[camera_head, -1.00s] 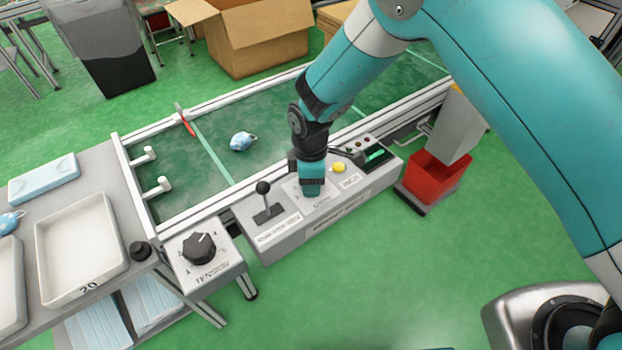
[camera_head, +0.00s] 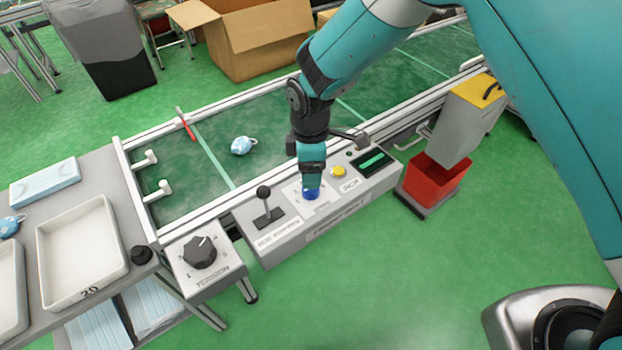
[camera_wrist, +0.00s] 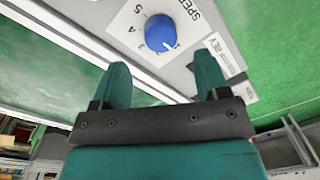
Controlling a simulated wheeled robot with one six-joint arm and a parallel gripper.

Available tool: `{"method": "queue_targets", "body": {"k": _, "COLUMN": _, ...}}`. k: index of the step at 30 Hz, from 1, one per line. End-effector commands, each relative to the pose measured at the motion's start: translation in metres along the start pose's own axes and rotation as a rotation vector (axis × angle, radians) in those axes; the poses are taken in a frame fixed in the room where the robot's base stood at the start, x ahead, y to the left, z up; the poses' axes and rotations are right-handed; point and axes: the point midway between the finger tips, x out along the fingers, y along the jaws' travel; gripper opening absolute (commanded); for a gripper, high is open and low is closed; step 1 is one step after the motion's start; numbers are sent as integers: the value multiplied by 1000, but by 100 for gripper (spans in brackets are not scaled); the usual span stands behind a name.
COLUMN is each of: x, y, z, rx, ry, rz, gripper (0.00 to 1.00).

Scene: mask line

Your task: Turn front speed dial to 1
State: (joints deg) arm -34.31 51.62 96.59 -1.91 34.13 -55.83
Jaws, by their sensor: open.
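The blue speed dial (camera_head: 311,195) sits on the grey control panel, just below my gripper (camera_head: 312,178) in the head view. In the wrist view the blue dial (camera_wrist: 160,33) is on a white plate marked "SPEED" with numbers around it. A white pointer mark shows on its lower right side in that view; the number it points at is unclear. My gripper (camera_wrist: 163,72) is open, with one finger on each side of an empty gap. In the wrist view the dial lies beyond the fingertips, in line with the gap and not between them.
A black lever (camera_head: 265,205) stands left of the dial and a yellow button (camera_head: 339,171) to the right. A black tension dial (camera_head: 200,251) is on a box at the left. The conveyor (camera_head: 222,150) behind carries a blue mask (camera_head: 243,145). A red bin (camera_head: 435,182) stands right.

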Motion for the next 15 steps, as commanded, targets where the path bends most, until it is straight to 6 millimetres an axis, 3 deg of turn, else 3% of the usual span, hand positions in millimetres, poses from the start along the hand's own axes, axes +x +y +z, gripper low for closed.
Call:
{"method": "queue_targets", "body": {"k": 1, "x": -16, "y": 1, "z": 0, "rx": 0, "ry": 3, "rz": 4, "gripper": 68}}
{"method": "queue_targets", "body": {"k": 6, "x": -60, "y": 1, "z": 0, "rx": 0, "ry": 3, "rz": 4, "gripper": 68}}
{"method": "queue_targets", "body": {"k": 15, "x": -109, "y": 0, "z": 0, "rx": 0, "ry": 1, "rz": 1, "gripper": 68}}
